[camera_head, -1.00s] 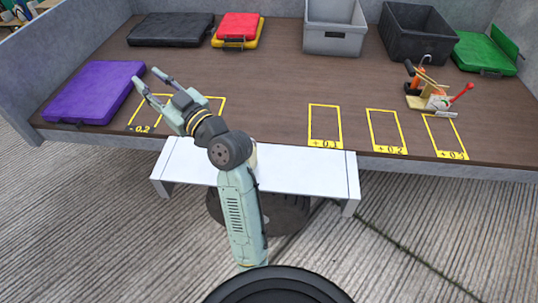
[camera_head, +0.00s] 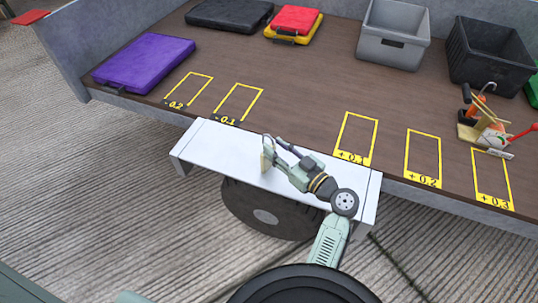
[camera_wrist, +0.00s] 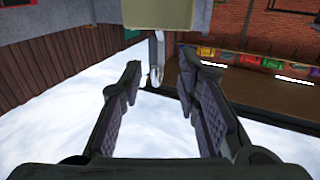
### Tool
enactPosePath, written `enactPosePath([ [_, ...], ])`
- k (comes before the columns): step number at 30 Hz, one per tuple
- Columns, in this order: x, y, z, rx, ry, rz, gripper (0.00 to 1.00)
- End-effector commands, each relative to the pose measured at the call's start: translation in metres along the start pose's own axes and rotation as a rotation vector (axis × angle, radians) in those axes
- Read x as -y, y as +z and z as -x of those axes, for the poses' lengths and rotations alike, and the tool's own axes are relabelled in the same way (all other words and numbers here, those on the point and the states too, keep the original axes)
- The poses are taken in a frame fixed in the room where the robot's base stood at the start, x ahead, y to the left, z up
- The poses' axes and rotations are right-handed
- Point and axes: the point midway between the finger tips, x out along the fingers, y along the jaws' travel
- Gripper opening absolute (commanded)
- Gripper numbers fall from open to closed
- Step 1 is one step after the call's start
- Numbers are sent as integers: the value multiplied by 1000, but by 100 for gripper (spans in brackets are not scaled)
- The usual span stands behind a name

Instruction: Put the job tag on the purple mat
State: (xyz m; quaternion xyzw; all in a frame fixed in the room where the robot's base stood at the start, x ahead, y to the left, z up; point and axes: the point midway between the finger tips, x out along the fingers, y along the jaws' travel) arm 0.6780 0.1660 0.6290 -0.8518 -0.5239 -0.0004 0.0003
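A small beige block with a grey metal loop, which looks like the job tag (camera_wrist: 160,14), shows at the top of the wrist view. In the head view the beige tag (camera_head: 265,162) is at the fingertips of my gripper (camera_head: 272,147), over the white ledge. In the wrist view the fingers of my gripper (camera_wrist: 160,72) are apart, with the loop in line with the gap between them. I see no finger closed on it. The purple mat (camera_head: 143,60) looks like a flat case and lies at the table's left end, with nothing on it.
The white ledge (camera_head: 215,148) stands at the brown table's (camera_head: 300,90) front edge. Yellow numbered outlines are on the table. A black case (camera_head: 228,12), red and yellow cases (camera_head: 295,20), a grey bin (camera_head: 393,33) and a black bin (camera_head: 488,50) stand behind. A tool model (camera_head: 482,120) is at right.

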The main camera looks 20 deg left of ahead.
Motion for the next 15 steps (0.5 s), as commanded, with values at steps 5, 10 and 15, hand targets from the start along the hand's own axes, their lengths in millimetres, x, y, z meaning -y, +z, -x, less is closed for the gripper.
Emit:
enactPosePath([
  [5,1,-3,-14,1,-1,0,30],
  [10,2,-8,-41,1,-3,-1,30],
  [15,2,-4,-57,2,-1,0,30],
])
